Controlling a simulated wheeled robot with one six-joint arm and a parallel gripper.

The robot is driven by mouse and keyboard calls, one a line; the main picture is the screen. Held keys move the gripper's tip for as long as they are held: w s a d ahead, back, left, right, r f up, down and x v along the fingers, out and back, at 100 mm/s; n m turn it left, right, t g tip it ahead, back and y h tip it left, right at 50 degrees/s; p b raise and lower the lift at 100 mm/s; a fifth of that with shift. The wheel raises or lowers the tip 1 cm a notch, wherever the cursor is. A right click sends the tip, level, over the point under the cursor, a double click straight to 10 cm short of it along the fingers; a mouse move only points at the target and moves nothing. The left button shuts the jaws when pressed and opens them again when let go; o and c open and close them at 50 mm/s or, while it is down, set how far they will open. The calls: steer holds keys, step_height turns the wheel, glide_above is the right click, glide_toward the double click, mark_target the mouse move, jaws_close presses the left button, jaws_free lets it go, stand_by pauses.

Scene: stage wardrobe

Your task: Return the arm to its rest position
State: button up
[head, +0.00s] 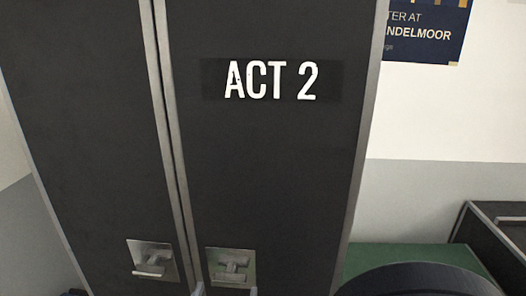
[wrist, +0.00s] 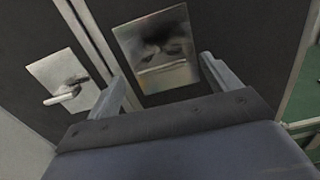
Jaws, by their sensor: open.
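My gripper (wrist: 168,80) is open, with its two grey fingers apart in the wrist view. Nothing shows between the fingers. They point at the black case door and stand on either side of the lower part of the right latch plate (wrist: 158,48); I cannot tell whether they touch it. In the head view only the tips of my gripper (head: 225,291) show at the bottom edge, just below the right latch plate (head: 231,267). Most of my arm is out of view.
A tall black case with grey edges and an "ACT 2" label (head: 270,80) fills the middle. The left latch (head: 153,261) sits on the neighbouring panel. A green surface (head: 385,258) and a dark case (head: 500,232) lie at right. A blue poster (head: 425,30) hangs on the wall.

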steer(key=s, duration=0.7)
steer(key=w, duration=1)
steer(key=shift+w+d+p, duration=0.1)
steer(key=shift+d+p, duration=0.1)
steer(key=shift+p, duration=0.1)
steer(key=shift+r+n+p, duration=0.2)
steer(key=shift+n+p, duration=0.1)
steer(key=shift+p, duration=0.35)
steer(key=n+p, duration=0.2)
steer(key=shift+a+n, duration=0.15)
steer(key=shift+n, duration=0.15)
steer(key=m+b, duration=0.2)
steer(key=b, duration=0.3)
glide_toward(229, 283)
steer(key=s+a+f, duration=0.1)
steer(key=f, duration=0.1)
steer(key=shift+s+a, duration=0.2)
steer(key=shift+a, duration=0.2)
